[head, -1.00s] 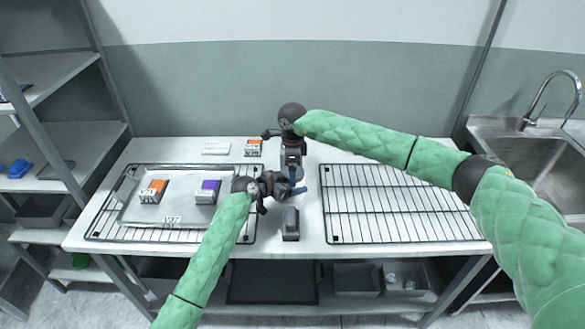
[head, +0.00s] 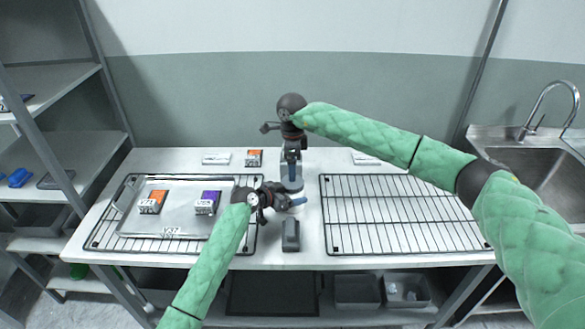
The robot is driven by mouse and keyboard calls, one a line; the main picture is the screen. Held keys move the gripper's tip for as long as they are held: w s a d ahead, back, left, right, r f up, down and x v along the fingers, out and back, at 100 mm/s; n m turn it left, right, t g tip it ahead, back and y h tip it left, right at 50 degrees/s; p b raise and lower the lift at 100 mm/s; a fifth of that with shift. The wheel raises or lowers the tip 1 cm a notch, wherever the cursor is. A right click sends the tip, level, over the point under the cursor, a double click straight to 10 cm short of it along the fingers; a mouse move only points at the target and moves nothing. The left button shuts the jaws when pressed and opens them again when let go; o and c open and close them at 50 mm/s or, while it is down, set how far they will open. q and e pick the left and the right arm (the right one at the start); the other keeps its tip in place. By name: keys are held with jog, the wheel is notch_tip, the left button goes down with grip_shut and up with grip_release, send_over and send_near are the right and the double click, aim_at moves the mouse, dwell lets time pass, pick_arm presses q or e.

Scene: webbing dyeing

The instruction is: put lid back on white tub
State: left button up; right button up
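A small pale, cylinder-like thing (head: 291,172), probably the white tub or its lid, shows below my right gripper at the middle back of the table. It is mostly covered, and I cannot tell tub from lid. My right gripper (head: 291,160) points down over it, its fingers at or around it. My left gripper (head: 294,201) reaches in from the left, low over the table, just in front of that spot, with blue fingertips at the right end. Whether either gripper is shut on something is too small to tell.
A metal tray (head: 140,222) on a left wire rack (head: 95,240) holds an orange box (head: 152,201) and a purple box (head: 207,203). A dark grey block (head: 290,235) stands in front. The right wire rack (head: 400,215) is empty.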

jog(key=shift+r, duration=0.85)
jog(key=shift+f, duration=0.1)
jog(key=shift+f, duration=3.9)
jog(key=shift+d, duration=0.1)
jog(key=c, duration=1)
jog(key=o, duration=1.1)
